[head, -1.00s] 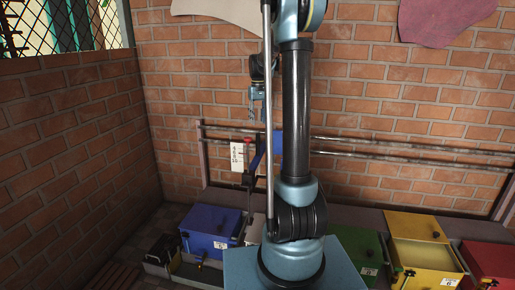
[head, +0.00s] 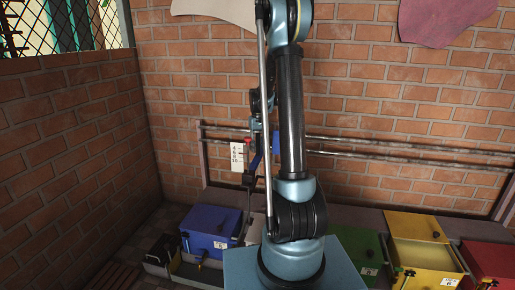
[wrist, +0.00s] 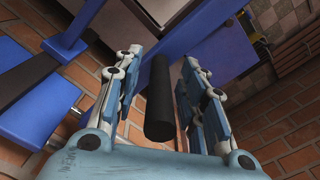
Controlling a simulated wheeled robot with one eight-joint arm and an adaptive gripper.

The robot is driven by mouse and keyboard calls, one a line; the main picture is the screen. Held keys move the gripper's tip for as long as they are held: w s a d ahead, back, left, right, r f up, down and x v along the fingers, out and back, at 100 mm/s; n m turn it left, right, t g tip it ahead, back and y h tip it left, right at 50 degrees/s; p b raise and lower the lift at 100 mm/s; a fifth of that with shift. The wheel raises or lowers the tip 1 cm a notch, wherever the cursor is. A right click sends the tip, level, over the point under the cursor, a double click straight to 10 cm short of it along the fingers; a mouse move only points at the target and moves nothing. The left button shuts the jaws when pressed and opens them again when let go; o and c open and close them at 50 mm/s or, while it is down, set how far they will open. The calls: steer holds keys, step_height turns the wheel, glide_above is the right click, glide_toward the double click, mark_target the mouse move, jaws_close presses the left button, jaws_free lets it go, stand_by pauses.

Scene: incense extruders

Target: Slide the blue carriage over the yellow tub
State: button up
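The blue carriage (head: 276,143) hangs on the wall rails, mostly hidden behind my arm in the head view. In the wrist view its blue body (wrist: 205,25) fills the top, and a black cylindrical handle (wrist: 159,95) stands out towards me. My gripper (wrist: 161,60) is open, with a finger on each side of the handle and gaps showing beside it. In the head view my gripper is small, beside the carriage and partly hidden by my arm. The yellow tub (head: 430,256) stands on the right, away from the carriage.
Two horizontal rails (head: 400,148) run along the brick wall towards the right. A blue tub (head: 212,228) stands at left, a green tub (head: 368,252) and a red tub (head: 490,262) flank the yellow one. A white numbered card (head: 237,156) hangs left of the carriage.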

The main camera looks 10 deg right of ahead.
jaws_close()
steer(key=shift+s+f, duration=0.1)
